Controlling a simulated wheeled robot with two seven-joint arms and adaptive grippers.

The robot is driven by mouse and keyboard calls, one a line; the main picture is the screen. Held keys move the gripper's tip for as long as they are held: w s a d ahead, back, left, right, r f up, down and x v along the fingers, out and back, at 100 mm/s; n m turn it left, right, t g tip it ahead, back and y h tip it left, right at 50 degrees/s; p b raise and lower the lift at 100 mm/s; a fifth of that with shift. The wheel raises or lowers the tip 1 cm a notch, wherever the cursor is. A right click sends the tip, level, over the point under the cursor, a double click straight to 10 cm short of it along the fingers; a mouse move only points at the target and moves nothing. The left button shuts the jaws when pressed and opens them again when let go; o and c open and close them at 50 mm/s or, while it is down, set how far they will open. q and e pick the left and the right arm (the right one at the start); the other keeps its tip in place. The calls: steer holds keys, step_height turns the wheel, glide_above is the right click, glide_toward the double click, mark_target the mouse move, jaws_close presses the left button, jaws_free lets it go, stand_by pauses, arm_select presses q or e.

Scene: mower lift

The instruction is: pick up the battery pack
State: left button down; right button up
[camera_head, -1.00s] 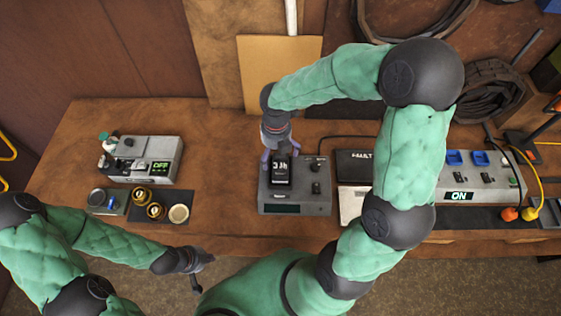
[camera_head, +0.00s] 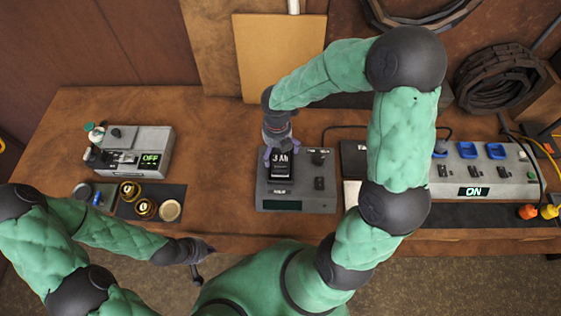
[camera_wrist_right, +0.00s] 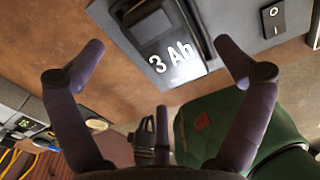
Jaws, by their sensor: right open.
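The battery pack (camera_head: 281,163) is a black block marked "3 Ah". It sits on a grey charger-like unit (camera_head: 318,203) on the workbench. My right gripper (camera_head: 281,155) is at the pack, reaching down from above and behind it. In the right wrist view the pack (camera_wrist_right: 165,40) lies ahead, between and beyond the open fingers of my right gripper (camera_wrist_right: 160,52), with no contact visible. My left gripper (camera_head: 205,250) is in front of the bench's front edge; its fingers are too small to tell open from shut.
A grey box reading "OFF" (camera_head: 140,143) stands at the left, with a dark mat (camera_head: 172,190) holding small round parts before it. A power strip reading "ON" (camera_head: 480,172) with coloured plugs is at the right. A tan board (camera_head: 270,55) stands behind.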

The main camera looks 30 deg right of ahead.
mark_target(277, 156)
steer(key=shift+s+a+f+b, duration=0.1)
steer(key=shift+f+b, duration=0.35)
steer(key=shift+f, duration=0.95)
steer(key=shift+a+f+b, duration=0.1)
steer(key=shift+f+b, duration=0.35)
steer(key=shift+f, duration=0.9)
steer(key=c, duration=1.6)
steer(key=shift+r, duration=0.15)
steer(key=shift+r, duration=0.3)
step_height(277, 156, up, 3)
steer(key=shift+f+p, duration=0.15)
steer(key=shift+p, duration=0.6)
steer(key=s+r, duration=0.1)
steer(key=s+r+p, duration=0.1)
steer(key=r, duration=0.1)
steer(key=s+a+r, duration=0.1)
steer(key=s+r, duration=0.2)
steer(key=s, duration=0.2)
steer(key=s+a+r+p, duration=0.1)
steer(key=s+r, duration=0.1)
steer(key=s, duration=0.1)
steer(key=s+a+r, duration=0.1)
steer(key=s, duration=0.2)
steer(key=shift+s+r+p, duration=0.25)
steer(key=shift+s+p, duration=0.1)
steer(key=shift+p, duration=0.05)
